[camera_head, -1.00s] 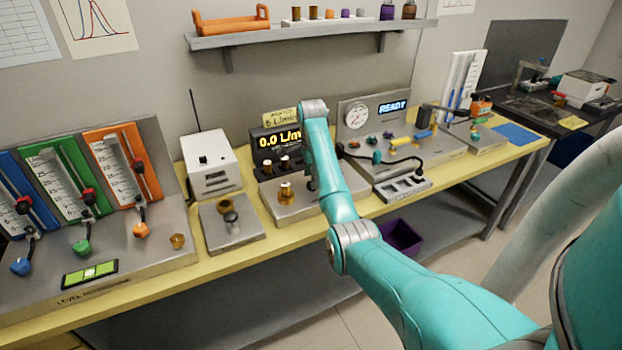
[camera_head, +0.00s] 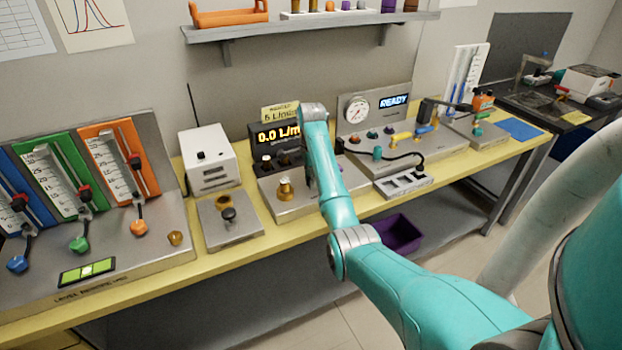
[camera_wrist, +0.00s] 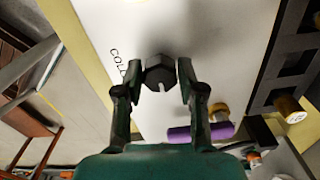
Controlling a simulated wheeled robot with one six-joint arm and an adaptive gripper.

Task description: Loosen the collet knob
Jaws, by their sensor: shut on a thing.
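The collet knob (camera_wrist: 158,76) is a dark grey faceted knob with a slot, on a pale plate (camera_wrist: 95,15) with partly visible lettering that starts "COLL". My gripper (camera_wrist: 159,67) is shut on the knob, with one finger on each side of it in the wrist view. In the head view my arm comes down over the grey base plate (camera_head: 284,208) in the middle of the bench. There the arm hides the knob and most of the gripper.
A brass fitting (camera_head: 285,189) stands left of my arm. A flow display (camera_head: 277,137) reading 0.0 stands behind. A grey slotted holder (camera_head: 404,186) lies to the right. In the wrist view a purple cylinder (camera_wrist: 200,132) lies close to the right finger. A shelf (camera_head: 310,29) hangs above.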

